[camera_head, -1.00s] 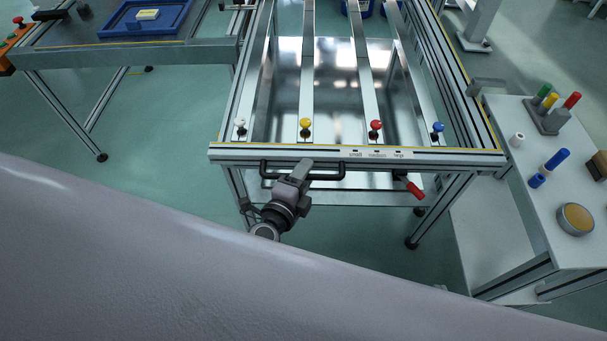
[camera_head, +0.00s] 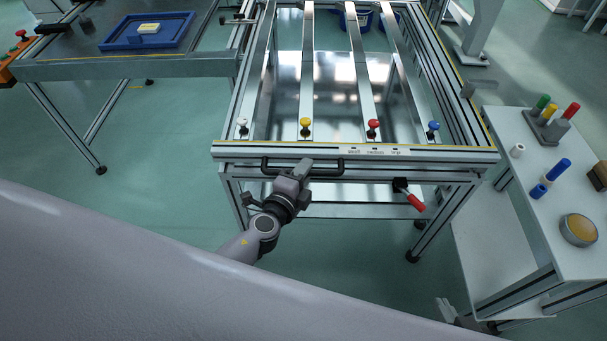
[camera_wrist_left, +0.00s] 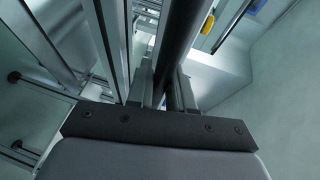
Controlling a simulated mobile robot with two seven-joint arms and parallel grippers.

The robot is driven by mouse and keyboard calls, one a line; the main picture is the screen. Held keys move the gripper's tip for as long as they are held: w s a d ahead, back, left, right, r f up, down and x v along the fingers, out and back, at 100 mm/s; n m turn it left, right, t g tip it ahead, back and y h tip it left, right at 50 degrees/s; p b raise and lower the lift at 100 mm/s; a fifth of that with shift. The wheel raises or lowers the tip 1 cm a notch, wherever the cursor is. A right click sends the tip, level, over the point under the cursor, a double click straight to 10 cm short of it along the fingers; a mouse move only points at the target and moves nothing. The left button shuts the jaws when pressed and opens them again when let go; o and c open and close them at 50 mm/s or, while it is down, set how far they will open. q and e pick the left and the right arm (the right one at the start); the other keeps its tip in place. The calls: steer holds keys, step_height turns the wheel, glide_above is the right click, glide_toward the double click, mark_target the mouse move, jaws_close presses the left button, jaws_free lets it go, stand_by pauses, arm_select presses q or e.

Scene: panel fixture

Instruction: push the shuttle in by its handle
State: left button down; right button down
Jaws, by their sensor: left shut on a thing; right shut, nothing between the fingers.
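The black handle (camera_head: 330,173) is a horizontal bar at the front of the shuttle (camera_head: 280,151), below its front edge with the small size labels. My left gripper (camera_head: 304,167) is shut on the handle, near its middle. In the left wrist view the dark handle bar (camera_wrist_left: 182,40) runs between the fingers of my left gripper (camera_wrist_left: 164,88). The fingertips partly hide the bar. My right gripper (camera_head: 446,307) shows low at the right, small and partly hidden by my body. It is shut, empty and well away from the handle.
A red lever (camera_head: 415,202) hangs right of the handle. White, yellow, red and blue knobs (camera_head: 373,124) line the lanes. A white side table (camera_head: 525,205) with coloured pegs stands at the right. A blue tray (camera_head: 120,40) lies on the left bench. Open floor is at the left.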

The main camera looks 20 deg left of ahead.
arm_select(q)
steer(key=c, duration=1.1)
jaws_free()
steer(key=shift+w+a+r, duration=0.1)
steer(key=shift+w, duration=0.15)
arm_select(e)
steer(key=shift+f, duration=0.1)
arm_select(q)
steer(key=shift+s, duration=0.1)
arm_select(e)
steer(key=shift+f, duration=0.1)
arm_select(q)
steer(key=d+v, duration=0.1)
steer(key=v, duration=0.6)
steer(key=shift+a+p, duration=0.3)
steer(key=shift+a, duration=0.15)
arm_select(e)
steer(key=shift+d, duration=0.1)
arm_select(q)
steer(key=shift+s, duration=0.15)
arm_select(e)
steer(key=shift+r, duration=0.2)
